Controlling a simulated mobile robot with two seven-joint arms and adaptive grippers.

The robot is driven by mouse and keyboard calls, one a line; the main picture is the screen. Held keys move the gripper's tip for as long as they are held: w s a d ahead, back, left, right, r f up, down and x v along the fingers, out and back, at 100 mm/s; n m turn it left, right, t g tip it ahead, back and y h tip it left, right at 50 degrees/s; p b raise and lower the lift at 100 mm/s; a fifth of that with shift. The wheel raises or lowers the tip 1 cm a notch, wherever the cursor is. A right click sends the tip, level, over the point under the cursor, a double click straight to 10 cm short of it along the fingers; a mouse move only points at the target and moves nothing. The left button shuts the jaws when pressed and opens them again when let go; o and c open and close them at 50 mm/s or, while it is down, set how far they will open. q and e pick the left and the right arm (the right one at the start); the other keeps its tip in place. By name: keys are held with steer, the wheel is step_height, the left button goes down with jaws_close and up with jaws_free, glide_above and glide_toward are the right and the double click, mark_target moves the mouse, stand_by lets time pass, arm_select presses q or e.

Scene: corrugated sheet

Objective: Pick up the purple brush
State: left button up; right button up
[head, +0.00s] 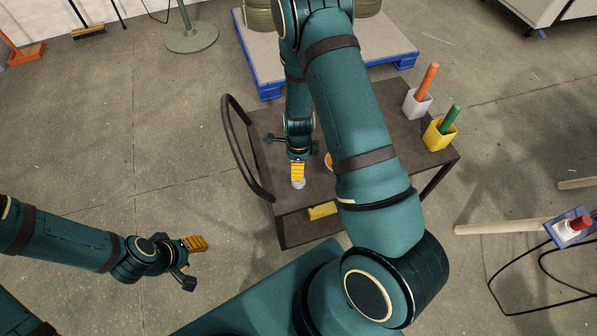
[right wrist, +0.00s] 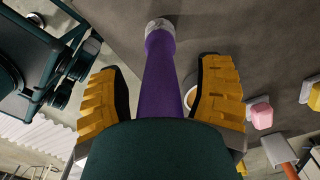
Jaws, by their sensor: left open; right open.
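The purple brush (right wrist: 161,78) shows in the right wrist view as a long purple handle with a pale grey end. It lies between the two yellow fingers of my right gripper (right wrist: 160,68), with visible gaps on both sides. The rest of the brush is hidden behind the dark palm. In the head view my right gripper (head: 298,172) is over the dark cart top (head: 284,203), and a small pale end shows at its tip; the purple handle cannot be made out there. My left gripper (head: 190,260) is open and empty, above the floor left of the cart.
A white cup (head: 416,104) with an orange handle (head: 428,80) and a yellow cup (head: 437,137) with a green handle (head: 449,118) stand at the cart's right. A yellow block (head: 321,211) is near the front edge. A blue-edged pallet (head: 262,78) lies behind. My right arm hides the cart's middle.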

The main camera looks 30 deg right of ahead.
jaws_close()
